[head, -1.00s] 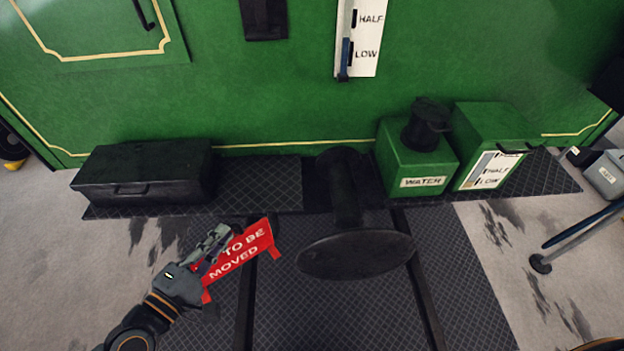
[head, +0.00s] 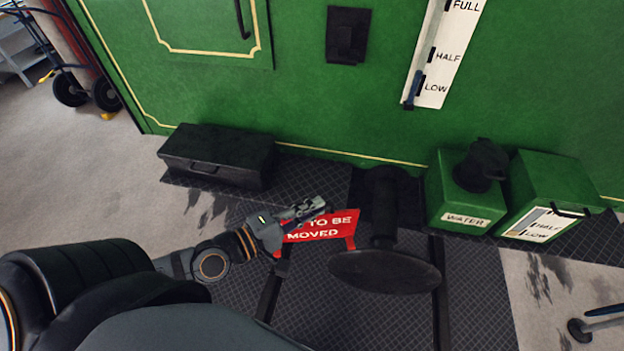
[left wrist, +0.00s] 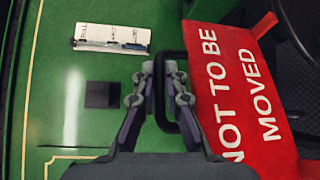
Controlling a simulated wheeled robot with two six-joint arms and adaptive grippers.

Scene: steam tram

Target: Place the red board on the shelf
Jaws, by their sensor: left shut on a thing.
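The red board (head: 322,226) has white lettering, "NOT TO BE MOVED", and small red feet or tabs at its ends. It also fills the right side of the left wrist view (left wrist: 240,100). My left gripper (head: 312,207) is shut on the board's black handle (left wrist: 186,120) and holds the board above the dark mat, left of the buffer. A pale grey unit that looks like a shelf (head: 18,48) shows partly at the top left edge. My right gripper is not in view.
A green tram wall (head: 330,110) stands ahead. A black box (head: 215,155), a black buffer (head: 385,272), and green water boxes (head: 468,195) line its foot. A hand truck (head: 75,85) stands at the far left. Grey floor at left (head: 90,175) is clear.

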